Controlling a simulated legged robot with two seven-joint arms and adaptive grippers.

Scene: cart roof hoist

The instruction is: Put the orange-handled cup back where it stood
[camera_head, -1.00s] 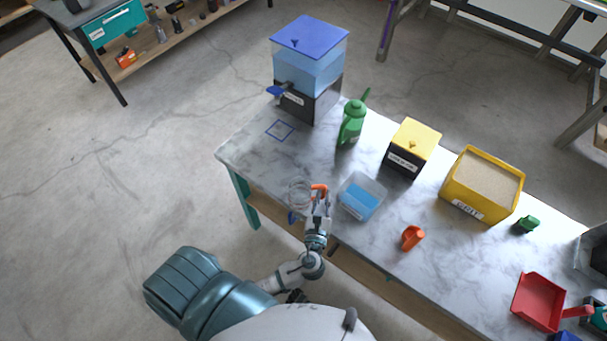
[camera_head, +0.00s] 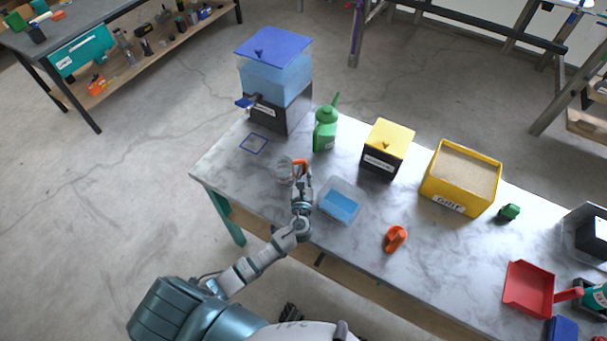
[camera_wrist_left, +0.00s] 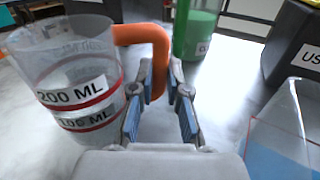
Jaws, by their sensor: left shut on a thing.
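The orange-handled cup is a clear measuring cup (camera_head: 283,172) with an orange handle, near the left end of the marble-topped table. In the left wrist view the cup (camera_wrist_left: 75,85) shows "200 ML" and "100 ML" labels with red lines, and stands about upright. My left gripper (camera_head: 301,178) is shut on its orange handle (camera_wrist_left: 150,50); the fingers (camera_wrist_left: 160,95) sit on either side of it. I cannot tell whether the cup touches the table. A blue square outline (camera_head: 255,144) is marked on the table beyond the cup, to its left. My right gripper is not in view.
A blue-lidded water tank (camera_head: 274,80) with a tap stands behind the outline. A green can (camera_head: 325,130), a yellow-lidded box (camera_head: 387,148) and a yellow grit bin (camera_head: 461,180) stand along the back.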

